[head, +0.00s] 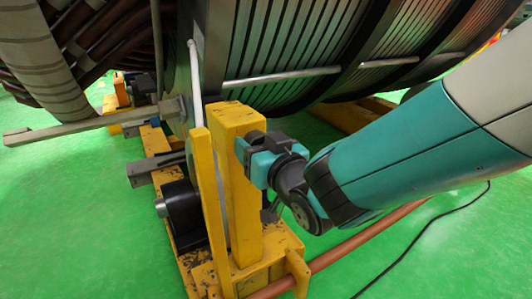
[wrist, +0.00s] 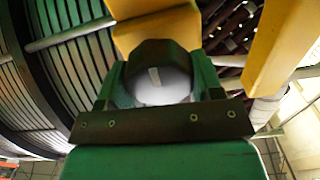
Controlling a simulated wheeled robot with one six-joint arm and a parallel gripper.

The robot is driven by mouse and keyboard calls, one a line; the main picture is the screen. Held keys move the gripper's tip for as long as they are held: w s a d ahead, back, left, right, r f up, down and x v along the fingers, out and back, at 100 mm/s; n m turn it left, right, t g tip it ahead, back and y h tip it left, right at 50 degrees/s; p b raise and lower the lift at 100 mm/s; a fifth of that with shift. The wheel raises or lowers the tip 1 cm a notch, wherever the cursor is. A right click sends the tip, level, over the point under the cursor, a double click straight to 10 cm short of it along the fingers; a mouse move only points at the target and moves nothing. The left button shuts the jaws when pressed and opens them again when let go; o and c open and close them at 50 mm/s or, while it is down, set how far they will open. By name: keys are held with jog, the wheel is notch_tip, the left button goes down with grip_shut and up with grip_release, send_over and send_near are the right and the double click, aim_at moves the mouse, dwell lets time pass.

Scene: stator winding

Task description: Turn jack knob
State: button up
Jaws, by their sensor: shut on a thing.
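The jack knob (wrist: 160,82) shows in the wrist view as a dark, rounded knob with a pale grey face, in front of a yellow post. My gripper (wrist: 158,88) has its green fingers on either side of the knob and is shut on it. In the head view my gripper (head: 256,160) is at the right side of the upright yellow jack post (head: 237,125), near its top. There the fingers and wrist mostly hide the knob. How far the knob is turned cannot be told.
The large ribbed stator (head: 300,45) hangs close above and behind the post. A grey bar (head: 85,128) sticks out left. A copper-coloured pipe (head: 350,250) and a black cable (head: 425,235) lie low on the right. The green floor (head: 75,230) is clear at left.

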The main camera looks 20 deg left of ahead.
jog(key=m+b, duration=0.1)
jog(key=m, duration=0.2)
jog(key=m+b, duration=0.1)
jog(key=shift+f+m+b, duration=0.3)
jog(key=m+b, duration=0.2)
jog(key=m, duration=0.2)
jog(key=shift+m, duration=0.3)
jog(key=m+b, duration=0.2)
jog(key=m, duration=0.2)
jog(key=shift+m+b, duration=0.65)
jog(key=shift+m, duration=1.25)
jog(key=o, duration=0.9)
jog(key=shift+o, duration=0.2)
jog(key=shift+r, duration=0.1)
